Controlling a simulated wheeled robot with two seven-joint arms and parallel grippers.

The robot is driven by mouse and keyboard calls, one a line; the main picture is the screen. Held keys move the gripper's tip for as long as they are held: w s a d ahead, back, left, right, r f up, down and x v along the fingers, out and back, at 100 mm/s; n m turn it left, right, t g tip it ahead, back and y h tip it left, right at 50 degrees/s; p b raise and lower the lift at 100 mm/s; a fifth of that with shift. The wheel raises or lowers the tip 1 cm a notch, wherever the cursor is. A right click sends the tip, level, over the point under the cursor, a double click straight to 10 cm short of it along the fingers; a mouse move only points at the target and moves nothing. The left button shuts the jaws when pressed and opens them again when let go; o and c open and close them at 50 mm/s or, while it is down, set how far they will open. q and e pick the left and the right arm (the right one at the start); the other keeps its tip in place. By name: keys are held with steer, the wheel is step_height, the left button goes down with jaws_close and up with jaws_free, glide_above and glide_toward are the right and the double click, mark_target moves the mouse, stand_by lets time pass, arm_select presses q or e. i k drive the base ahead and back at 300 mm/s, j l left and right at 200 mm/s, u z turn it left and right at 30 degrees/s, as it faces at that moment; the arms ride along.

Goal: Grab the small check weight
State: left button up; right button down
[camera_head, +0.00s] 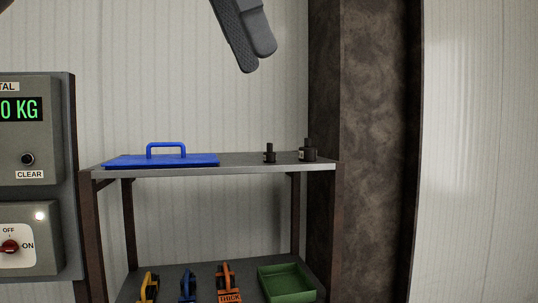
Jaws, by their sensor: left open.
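Two dark check weights with knobs stand upright at the right end of the upper shelf. The small check weight (269,154) is the slimmer one on the left. The larger weight (308,152) stands just right of it, apart from it. My left gripper (258,62) hangs at the top of the view, above and slightly left of the small weight. It is open and holds nothing that I can see. Its fingers overlap from this angle. My right gripper is not in view.
A blue plate with a handle (160,160) covers the left of the shelf (240,170). The lower shelf holds a green tray (287,283) and several tools, including an orange one marked THICK (229,283). A dark column (370,150) stands to the right; control boxes (30,240) are left.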

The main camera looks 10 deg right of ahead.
mark_target(269, 156)
steer(key=i+l, duration=0.1)
steer(key=i, duration=0.45)
steer(key=i+l, duration=0.1)
steer(key=i, duration=0.45)
steer(key=i+l, duration=0.15)
steer(key=i, duration=0.4)
